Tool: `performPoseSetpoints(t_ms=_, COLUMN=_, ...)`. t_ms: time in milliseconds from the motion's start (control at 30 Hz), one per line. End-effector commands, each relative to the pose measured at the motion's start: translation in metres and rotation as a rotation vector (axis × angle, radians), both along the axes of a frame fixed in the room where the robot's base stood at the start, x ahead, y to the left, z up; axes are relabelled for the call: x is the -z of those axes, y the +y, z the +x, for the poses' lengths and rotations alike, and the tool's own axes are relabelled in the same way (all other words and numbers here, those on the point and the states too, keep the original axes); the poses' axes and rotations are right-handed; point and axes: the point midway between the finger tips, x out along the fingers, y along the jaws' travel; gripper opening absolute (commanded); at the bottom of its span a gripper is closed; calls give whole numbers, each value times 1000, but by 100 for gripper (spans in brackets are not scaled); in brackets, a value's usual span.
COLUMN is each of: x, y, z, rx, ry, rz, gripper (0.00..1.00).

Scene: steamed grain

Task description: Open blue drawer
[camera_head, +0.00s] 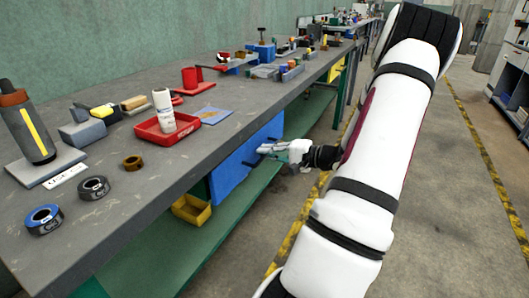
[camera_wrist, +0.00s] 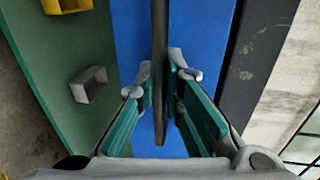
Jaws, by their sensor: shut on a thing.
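The blue drawer (camera_head: 232,168) is under the edge of the grey workbench; its blue front (camera_wrist: 133,40) fills the middle of the wrist view. A dark bar-like handle (camera_wrist: 160,50) runs along that front. My gripper (camera_head: 268,149) is at the drawer's right side in the head view. In the wrist view my gripper (camera_wrist: 167,78) has its green-padded fingers on both sides of the handle, shut on it. The arm is stretched out from the lower right. I cannot tell whether the drawer is pulled out at all.
The workbench (camera_head: 225,140) carries a red tray (camera_head: 150,132) with a white bottle, tape rolls and several tools. A yellow bin (camera_head: 192,209) sits on the green lower shelf (camera_head: 160,262). The floor at right (camera_head: 450,220) is clear.

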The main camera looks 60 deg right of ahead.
Motion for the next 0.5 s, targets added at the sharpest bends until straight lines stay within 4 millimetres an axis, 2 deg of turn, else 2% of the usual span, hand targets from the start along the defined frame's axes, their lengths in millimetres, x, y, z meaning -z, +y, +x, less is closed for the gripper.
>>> performPoseSetpoints(t_ms=167, x=1, y=-4, z=-39, rx=6, ry=4, rz=0, gripper=0)
performPoseSetpoints(t_ms=500, x=2, y=-12, z=-146, rx=7, ry=5, rz=1, gripper=0)
